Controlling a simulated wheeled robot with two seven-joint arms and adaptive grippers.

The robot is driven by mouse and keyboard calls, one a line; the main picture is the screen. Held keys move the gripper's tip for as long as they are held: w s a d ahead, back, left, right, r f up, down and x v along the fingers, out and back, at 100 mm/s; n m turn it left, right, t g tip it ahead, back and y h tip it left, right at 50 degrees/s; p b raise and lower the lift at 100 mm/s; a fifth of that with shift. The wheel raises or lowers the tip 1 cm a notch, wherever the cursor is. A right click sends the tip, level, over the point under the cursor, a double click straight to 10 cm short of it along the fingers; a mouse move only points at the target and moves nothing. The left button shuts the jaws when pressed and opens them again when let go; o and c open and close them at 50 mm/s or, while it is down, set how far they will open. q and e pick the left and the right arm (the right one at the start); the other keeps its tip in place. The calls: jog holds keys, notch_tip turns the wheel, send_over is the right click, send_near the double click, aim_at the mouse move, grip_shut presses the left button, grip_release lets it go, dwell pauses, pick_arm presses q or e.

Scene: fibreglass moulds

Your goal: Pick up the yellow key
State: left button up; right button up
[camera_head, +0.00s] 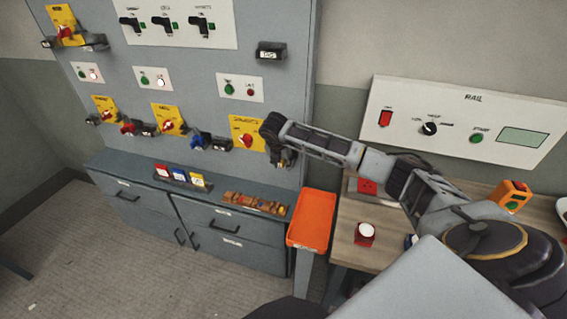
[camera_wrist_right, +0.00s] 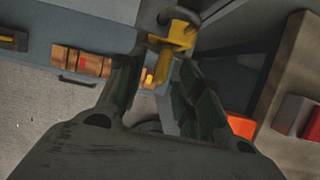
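The yellow key (camera_wrist_right: 174,46) shows at the top of the right wrist view, with its broad head up and its shaft pointing down. My right gripper (camera_wrist_right: 164,66) has its two dark fingers on either side of the key, and a gap shows beside the shaft, so the gripper looks open around it. In the head view my right gripper (camera_head: 286,158) is at the right edge of the grey panel, beside the lowest right yellow switch plate (camera_head: 247,136). The key cannot be made out in the head view. My left gripper is not in view.
Below are a grey cabinet (camera_head: 232,222) with a wooden holder (camera_head: 254,204) and an orange tray (camera_head: 311,219).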

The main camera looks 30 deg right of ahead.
aim_at(282, 162)
jog(key=shift+c, duration=0.4)
grip_shut()
jog(key=shift+r, duration=0.1)
notch_tip(282, 162, up, 10)
jog(key=b, duration=0.2)
dwell(0.6)
